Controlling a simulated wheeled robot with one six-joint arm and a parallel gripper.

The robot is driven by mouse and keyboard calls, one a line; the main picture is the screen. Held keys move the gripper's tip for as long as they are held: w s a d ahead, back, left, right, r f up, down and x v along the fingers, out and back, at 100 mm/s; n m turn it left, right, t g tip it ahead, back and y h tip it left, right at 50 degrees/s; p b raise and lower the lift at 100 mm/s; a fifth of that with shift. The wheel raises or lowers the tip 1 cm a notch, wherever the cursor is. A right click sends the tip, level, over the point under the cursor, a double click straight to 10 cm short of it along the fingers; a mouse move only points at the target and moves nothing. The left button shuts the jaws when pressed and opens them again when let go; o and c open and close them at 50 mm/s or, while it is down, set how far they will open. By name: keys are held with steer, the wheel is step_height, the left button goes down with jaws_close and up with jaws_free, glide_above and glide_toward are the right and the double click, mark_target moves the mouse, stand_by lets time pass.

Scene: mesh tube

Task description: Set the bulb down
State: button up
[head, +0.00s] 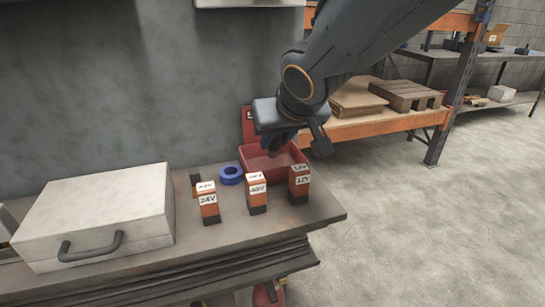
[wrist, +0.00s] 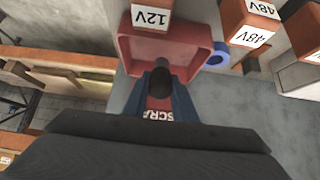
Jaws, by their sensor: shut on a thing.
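My gripper (head: 284,140) hangs over the red bin (head: 258,161) at the back right of the bench. In the wrist view its two blue fingers (wrist: 160,98) are shut on a dark, rounded thing, which I take for the bulb (wrist: 161,77). The bulb appears above the open red bin (wrist: 196,58); I cannot tell how high. Its full shape does not show, and in the head view the gripper mostly hides it. Part of a "SCRA…" label (wrist: 157,116) shows behind the fingers.
Orange blocks marked 24V (head: 208,204), 48V (head: 257,194) and 12V (head: 299,184) stand in front of the bin. A blue ring (head: 231,175) lies left of it. A pale case (head: 97,215) fills the bench's left. Shelving (head: 385,124) stands behind to the right.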

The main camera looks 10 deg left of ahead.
steer(key=shift+w+a+f+b, duration=0.1)
steer(key=shift+w+f+b, duration=0.1)
steer(key=shift+f+b, duration=0.45)
steer(key=shift+w+a+f+b, duration=0.1)
steer(key=shift+w+f+b, duration=0.05)
steer(key=shift+f+b, duration=0.5)
steer(key=shift+r+p, duration=0.25)
steer(key=shift+p, duration=1.05)
steer(key=p, duration=0.3)
steer(key=shift+w+a+r+g, duration=0.1)
steer(key=shift+g, duration=0.2)
